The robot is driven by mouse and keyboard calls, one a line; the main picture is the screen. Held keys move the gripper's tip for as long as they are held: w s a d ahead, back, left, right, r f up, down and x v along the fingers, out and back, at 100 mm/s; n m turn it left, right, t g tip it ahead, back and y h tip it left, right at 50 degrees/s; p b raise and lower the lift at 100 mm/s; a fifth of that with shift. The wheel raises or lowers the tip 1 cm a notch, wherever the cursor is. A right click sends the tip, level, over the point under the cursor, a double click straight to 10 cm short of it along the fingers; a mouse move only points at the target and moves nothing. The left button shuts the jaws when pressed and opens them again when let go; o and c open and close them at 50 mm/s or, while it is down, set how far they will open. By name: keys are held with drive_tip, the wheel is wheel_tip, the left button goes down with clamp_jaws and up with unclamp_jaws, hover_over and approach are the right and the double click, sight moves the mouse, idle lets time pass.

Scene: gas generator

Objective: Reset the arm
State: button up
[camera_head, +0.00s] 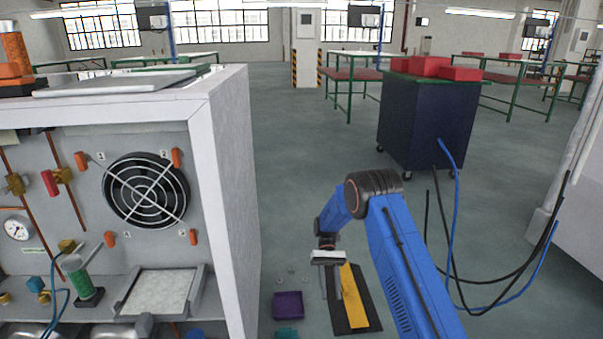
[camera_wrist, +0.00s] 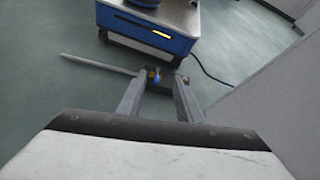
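My blue arm reaches forward from the lower right in the head view. My gripper (camera_head: 331,285) points down in front of a black and yellow flat piece, to the right of the white cabinet. In the wrist view, the two fingers of my gripper (camera_wrist: 160,88) stand apart. A small dark patch with blue and orange spots shows between the tips. I cannot tell what it is, but no held object is clear.
The white cabinet (camera_head: 232,180) with a fan and gauge stands at left. A purple bin (camera_head: 288,305) and a teal bin (camera_head: 287,333) sit low beside it. A dark wheeled cart (camera_head: 425,125) with red boxes stands back right. Hanging cables (camera_head: 456,210) lie right. Open floor is between.

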drive_tip(key=s+d+r+t, duration=0.3)
drive_tip(key=s+r, duration=0.1)
drive_tip(key=r, duration=0.6)
drive_tip(key=s+d+r+m+t+y, duration=0.15)
drive_tip(key=s+d+r, duration=0.25)
drive_tip(key=r, duration=0.5)
drive_tip(key=s+d+r+t+h, duration=0.1)
drive_tip(key=s+d+r+t, duration=0.25)
drive_tip(key=r, duration=0.65)
drive_tip(key=s+d+r+t, duration=0.2)
drive_tip(key=s+t, duration=0.1)
drive_tip(key=s, duration=0.6)
drive_tip(key=s+d+r+m+t, duration=0.1)
drive_tip(key=s+d+r+t, duration=0.1)
drive_tip(key=s, duration=0.6)
drive_tip(key=s+d+r+t, duration=0.2)
drive_tip(key=s+d+t, duration=0.2)
drive_tip(key=s, duration=0.5)
drive_tip(key=shift+s+r, duration=0.2)
drive_tip(key=shift+s, duration=0.15)
